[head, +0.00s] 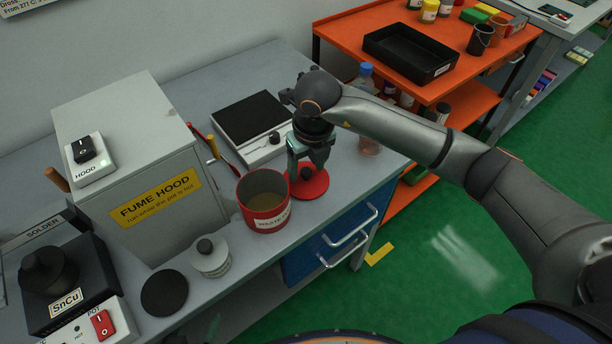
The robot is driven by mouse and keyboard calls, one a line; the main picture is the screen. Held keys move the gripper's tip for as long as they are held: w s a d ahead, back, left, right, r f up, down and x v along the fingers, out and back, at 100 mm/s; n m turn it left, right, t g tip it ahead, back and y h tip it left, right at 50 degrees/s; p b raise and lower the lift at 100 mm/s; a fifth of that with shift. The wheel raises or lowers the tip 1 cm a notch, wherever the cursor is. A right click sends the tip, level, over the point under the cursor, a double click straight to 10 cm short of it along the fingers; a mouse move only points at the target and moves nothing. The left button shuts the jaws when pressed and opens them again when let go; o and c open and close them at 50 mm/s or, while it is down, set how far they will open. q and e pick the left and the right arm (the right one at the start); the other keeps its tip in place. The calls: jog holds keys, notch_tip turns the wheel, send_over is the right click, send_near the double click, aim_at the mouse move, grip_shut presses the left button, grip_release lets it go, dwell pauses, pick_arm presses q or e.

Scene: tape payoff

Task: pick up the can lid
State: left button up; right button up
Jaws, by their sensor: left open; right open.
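The can lid (312,190) is a flat red disc with a dark round knob, lying on the grey bench just right of the red waste can (262,222). The can is open at the top and has brownish contents and a white label. My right gripper (306,168) points down over the lid, its open fingers on either side of the knob. I cannot tell whether the fingers touch the knob. The gripper hides part of the lid's far side. My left gripper is not in view.
A scale (252,120) stands behind the can. The fume hood box (140,150) is at left, with a small knobbed jar (211,262) and black disc (164,293) in front. An orange shelf cart (342,31) is behind.

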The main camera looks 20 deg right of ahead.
jog(key=shift+c, duration=0.3)
grip_shut()
dwell(0.3)
